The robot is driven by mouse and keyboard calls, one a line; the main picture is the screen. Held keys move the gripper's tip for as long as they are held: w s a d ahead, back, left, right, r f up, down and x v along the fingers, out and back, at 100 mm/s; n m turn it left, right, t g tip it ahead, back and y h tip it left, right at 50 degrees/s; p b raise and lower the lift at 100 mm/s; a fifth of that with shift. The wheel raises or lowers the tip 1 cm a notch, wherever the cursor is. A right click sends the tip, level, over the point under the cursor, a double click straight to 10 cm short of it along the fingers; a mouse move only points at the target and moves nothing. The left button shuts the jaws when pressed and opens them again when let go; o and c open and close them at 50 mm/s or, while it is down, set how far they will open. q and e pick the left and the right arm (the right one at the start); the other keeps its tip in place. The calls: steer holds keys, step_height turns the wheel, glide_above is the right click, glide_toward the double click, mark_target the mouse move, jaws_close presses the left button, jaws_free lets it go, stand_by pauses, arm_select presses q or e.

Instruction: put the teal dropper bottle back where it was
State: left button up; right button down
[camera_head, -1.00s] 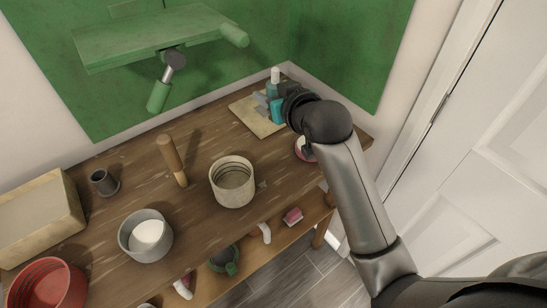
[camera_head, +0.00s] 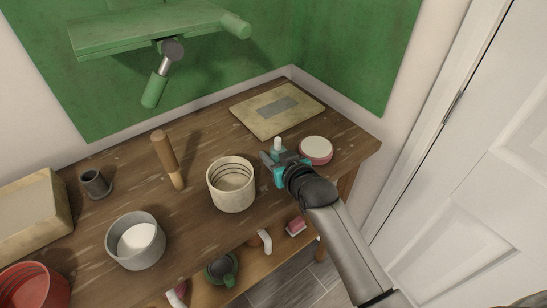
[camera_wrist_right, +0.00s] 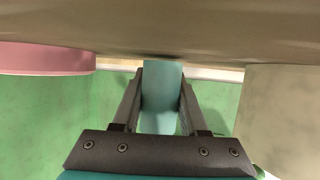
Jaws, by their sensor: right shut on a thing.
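The teal dropper bottle (camera_head: 277,181) has a white cap and looks upright in the head view. My right gripper (camera_head: 276,160) is shut on it near the front right of the wooden table, between the cream ribbed jar and the pink-rimmed tin. In the right wrist view the bottle (camera_wrist_right: 160,108) sits between the two fingers. Whether its base touches the table is hard to tell. A pale board (camera_head: 262,127) with a grey rectangle lies at the back right of the table, with nothing standing on it. My left gripper is not in view.
The cream jar (camera_head: 231,190) stands close left of the bottle, the round pink-and-white tin (camera_head: 316,150) close right. A wooden peg (camera_head: 166,158), small dark cup (camera_head: 95,183) and grey pot (camera_head: 135,245) stand further left. A green shelf (camera_head: 140,32) hangs above the back.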

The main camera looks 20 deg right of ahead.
steer(key=shift+f, duration=0.15)
steer(key=shift+c, duration=2.2)
jaws_free()
steer(key=p+v, duration=0.3)
steer(key=v, duration=0.9)
